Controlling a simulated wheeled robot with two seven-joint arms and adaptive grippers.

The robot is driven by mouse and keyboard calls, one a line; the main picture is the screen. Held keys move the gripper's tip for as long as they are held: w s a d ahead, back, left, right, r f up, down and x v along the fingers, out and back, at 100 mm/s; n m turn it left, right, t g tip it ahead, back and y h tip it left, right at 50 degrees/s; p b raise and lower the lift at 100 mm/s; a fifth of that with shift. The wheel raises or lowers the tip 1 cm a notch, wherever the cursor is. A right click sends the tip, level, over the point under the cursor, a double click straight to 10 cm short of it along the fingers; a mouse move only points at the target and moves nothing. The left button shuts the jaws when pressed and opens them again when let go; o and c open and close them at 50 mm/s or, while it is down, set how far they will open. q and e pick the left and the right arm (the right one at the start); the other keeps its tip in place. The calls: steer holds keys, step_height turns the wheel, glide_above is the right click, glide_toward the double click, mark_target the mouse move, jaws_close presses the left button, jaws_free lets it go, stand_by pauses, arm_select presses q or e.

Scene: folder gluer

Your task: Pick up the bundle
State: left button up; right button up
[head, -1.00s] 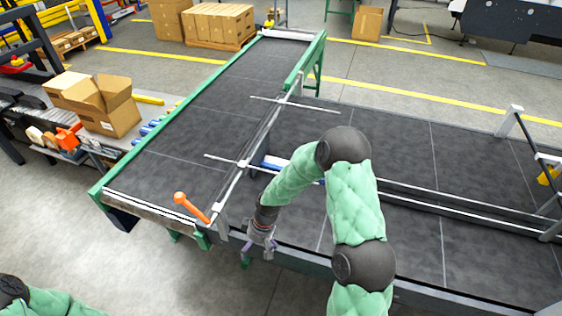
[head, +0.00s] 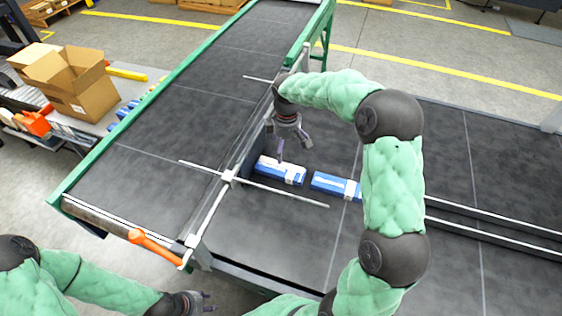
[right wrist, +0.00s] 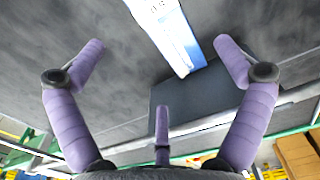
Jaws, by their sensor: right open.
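A blue and white bundle (head: 280,170) lies on the dark belt, close to the belt's raised left side. A second blue and white bundle (head: 336,186) lies to its right, with a small gap between them. My right gripper (head: 293,152) is open and empty above the left bundle. In the right wrist view, one blue and white bundle (right wrist: 172,35) lies between the spread purple fingers of my right gripper (right wrist: 165,65), apart from them. Its far part is cut off by the frame's top. My left gripper (head: 208,302) is low at the left, its fingers parted and empty.
A thin rod (head: 255,184) crosses just in front of the bundles. A long rail (head: 216,205) separates the cross belt (head: 165,130) from the bundles' belt. An orange handle (head: 155,246) sits at the front corner. Open cartons (head: 75,80) stand at the left. The belt in front is clear.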

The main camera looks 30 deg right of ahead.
steer(key=b, duration=0.1)
glide_above(288, 168)
steer(key=f, duration=0.5)
steer(key=shift+w+a+f, duration=0.15)
steer(key=shift+a+f, duration=0.05)
steer(key=shift+a, duration=0.1)
steer(key=f, duration=0.3)
steer(key=f+b, duration=0.1)
steer(key=f, duration=0.1)
steer(key=shift+d, duration=0.3)
steer(key=c, duration=1.1)
